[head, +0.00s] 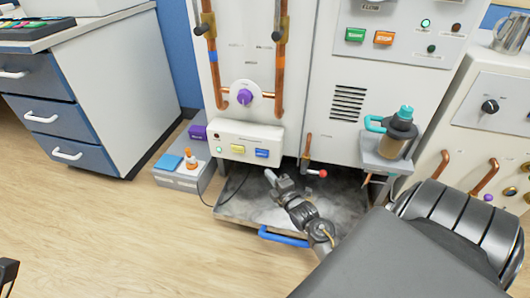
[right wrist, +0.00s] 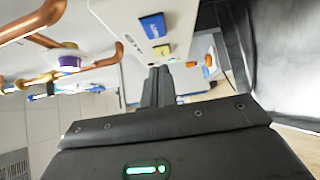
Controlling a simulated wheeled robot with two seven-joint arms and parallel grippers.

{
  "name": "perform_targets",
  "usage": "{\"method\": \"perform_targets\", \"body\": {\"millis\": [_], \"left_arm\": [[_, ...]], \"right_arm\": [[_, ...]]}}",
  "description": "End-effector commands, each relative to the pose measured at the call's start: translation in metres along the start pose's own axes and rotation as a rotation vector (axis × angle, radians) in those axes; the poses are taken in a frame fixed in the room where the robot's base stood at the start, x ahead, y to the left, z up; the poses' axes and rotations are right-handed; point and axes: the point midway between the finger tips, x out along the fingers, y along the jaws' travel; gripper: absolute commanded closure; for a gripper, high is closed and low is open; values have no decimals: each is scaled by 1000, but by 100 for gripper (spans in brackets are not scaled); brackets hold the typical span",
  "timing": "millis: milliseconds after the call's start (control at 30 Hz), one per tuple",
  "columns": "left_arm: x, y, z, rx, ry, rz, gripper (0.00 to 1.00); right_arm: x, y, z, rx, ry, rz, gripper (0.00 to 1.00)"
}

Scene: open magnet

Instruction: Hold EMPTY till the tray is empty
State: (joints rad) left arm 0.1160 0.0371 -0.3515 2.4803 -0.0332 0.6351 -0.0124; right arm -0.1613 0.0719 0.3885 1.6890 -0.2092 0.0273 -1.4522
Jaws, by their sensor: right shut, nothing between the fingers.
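A white control box (head: 245,138) on the machine front carries a yellow button (head: 238,149) and a blue button (head: 262,153). Both buttons also show in the right wrist view, blue (right wrist: 152,25) and yellow (right wrist: 161,51); I cannot read their labels surely. The grey tray (head: 240,207) with a blue handle (head: 283,238) sits low under the machine. Its surface looks mottled grey; I cannot tell what lies in it. My right gripper (head: 270,176) is shut and empty, over the tray, just below and apart from the box. A dark piece at the lower left edge may be my left gripper (head: 8,272).
A red-tipped lever (head: 318,173) is close right of my right gripper. A flask with a teal cap (head: 400,130) stands on a side shelf. A grey block (head: 188,178) with a small orange-capped bottle stands left of the tray. The floor in front is clear.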

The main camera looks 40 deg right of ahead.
Motion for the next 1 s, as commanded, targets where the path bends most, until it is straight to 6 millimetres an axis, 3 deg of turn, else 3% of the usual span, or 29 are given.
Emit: {"method": "perform_targets", "body": {"millis": [100, 300, 1000], "left_arm": [[0, -4, 1, 13, -24, -11, 100], [-4, -7, 0, 24, -39, -19, 100], [-5, -8, 1, 27, -41, -20, 100]], "right_arm": [[-20, 1, -1, 1, 2, -3, 100], [-34, 0, -2, 2, 2, -1, 100], [-37, -1, -2, 18, 2, 0, 100]]}}
